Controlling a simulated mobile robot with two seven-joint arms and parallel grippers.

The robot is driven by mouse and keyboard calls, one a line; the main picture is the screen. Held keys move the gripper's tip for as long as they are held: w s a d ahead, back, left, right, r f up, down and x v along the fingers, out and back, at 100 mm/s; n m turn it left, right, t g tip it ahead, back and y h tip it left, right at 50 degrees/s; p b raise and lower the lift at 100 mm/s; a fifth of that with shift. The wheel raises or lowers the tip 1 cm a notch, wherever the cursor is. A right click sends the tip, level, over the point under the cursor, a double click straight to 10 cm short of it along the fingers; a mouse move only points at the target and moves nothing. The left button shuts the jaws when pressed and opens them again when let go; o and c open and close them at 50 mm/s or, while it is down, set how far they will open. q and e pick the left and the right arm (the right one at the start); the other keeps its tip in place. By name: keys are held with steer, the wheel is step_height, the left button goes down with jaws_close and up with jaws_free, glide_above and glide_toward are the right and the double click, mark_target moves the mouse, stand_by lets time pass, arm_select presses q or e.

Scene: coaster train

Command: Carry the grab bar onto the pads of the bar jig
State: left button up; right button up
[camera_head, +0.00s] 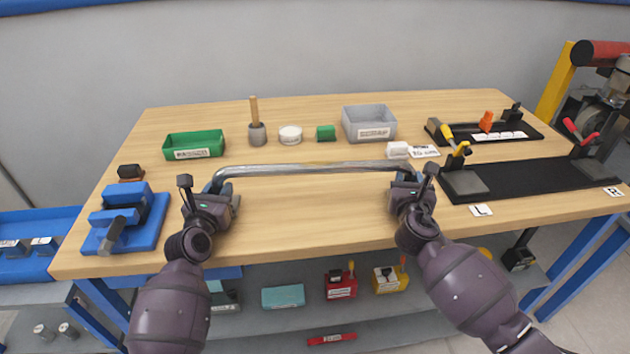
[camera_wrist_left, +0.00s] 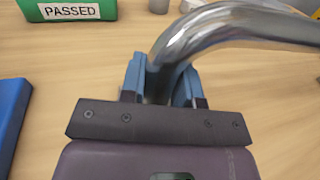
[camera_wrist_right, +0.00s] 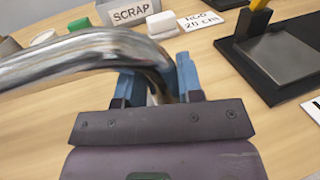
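The grab bar (camera_head: 310,169) is a shiny chrome tube with bent ends, spanning crosswise between my grippers over the wooden table. My left gripper (camera_head: 212,196) has its blue fingers on both sides of the bar's left end; this also shows in the left wrist view (camera_wrist_left: 160,82). My right gripper (camera_head: 405,190) is closed likewise around the right end, seen in the right wrist view (camera_wrist_right: 158,85). The bar jig (camera_head: 525,180) is a long black base at the right, with a grey pad (camera_head: 465,184) near its L label and another pad (camera_head: 594,170) near R. The bar's height above the table is unclear.
A yellow-handled clamp (camera_head: 459,153) and a red-handled clamp (camera_head: 581,135) stand on the jig. A smaller black fixture (camera_head: 510,138) lies behind it. A green bin (camera_head: 193,145), grey bin (camera_head: 369,123) and white block (camera_head: 398,149) stand behind the bar. A blue fixture (camera_head: 128,220) is at the left.

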arm_select(q)
jaws_close()
arm_select(e)
jaws_close()
